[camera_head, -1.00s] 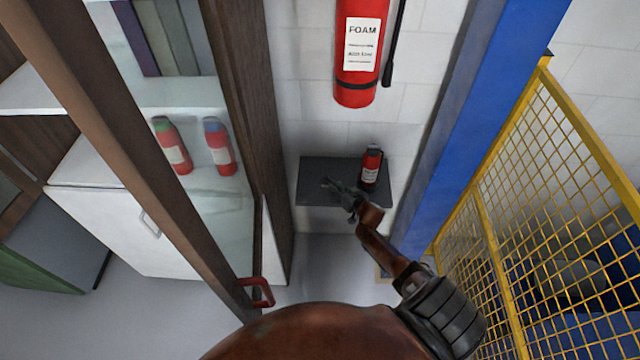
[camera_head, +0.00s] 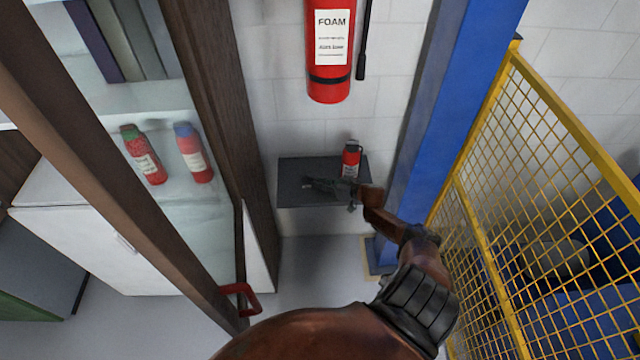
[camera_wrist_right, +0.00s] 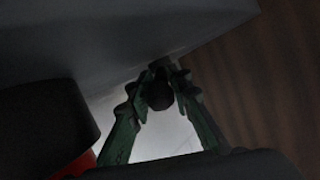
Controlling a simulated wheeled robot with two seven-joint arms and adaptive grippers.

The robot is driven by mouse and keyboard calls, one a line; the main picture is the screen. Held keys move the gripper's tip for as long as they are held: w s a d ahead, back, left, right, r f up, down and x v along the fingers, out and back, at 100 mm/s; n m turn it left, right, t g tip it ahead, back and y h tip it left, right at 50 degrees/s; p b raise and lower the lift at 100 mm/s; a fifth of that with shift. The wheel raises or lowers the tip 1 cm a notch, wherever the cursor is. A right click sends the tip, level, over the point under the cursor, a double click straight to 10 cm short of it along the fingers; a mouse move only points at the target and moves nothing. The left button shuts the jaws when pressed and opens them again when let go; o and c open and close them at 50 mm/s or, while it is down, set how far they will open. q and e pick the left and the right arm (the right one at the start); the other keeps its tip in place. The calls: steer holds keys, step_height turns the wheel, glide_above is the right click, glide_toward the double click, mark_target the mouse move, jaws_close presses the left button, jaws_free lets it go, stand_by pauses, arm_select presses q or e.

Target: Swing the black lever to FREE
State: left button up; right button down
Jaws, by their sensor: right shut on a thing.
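My right gripper (camera_head: 310,184) is in front of a dark grey shelf (camera_head: 294,168) in the head view, its fingers pointing left. In the right wrist view its green fingers (camera_wrist_right: 160,82) are shut on a dark, rounded piece, which I take to be the black lever (camera_wrist_right: 159,97). The rest of the lever is hidden or too dark to make out, and I cannot see it in the head view. No FREE marking is legible. My left gripper is not in view.
A small red extinguisher (camera_head: 351,157) stands on the shelf just behind my gripper. A large FOAM extinguisher (camera_head: 330,85) hangs above. A blue post (camera_head: 425,130) and yellow mesh fence (camera_head: 510,200) are right; a glass-fronted cabinet with a red handle (camera_head: 239,292) is left.

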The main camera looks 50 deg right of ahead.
steer(key=shift+f, duration=0.1)
steer(key=c, duration=1.9)
jaws_free()
steer(key=shift+c, duration=0.2)
steer(key=v, duration=1.2)
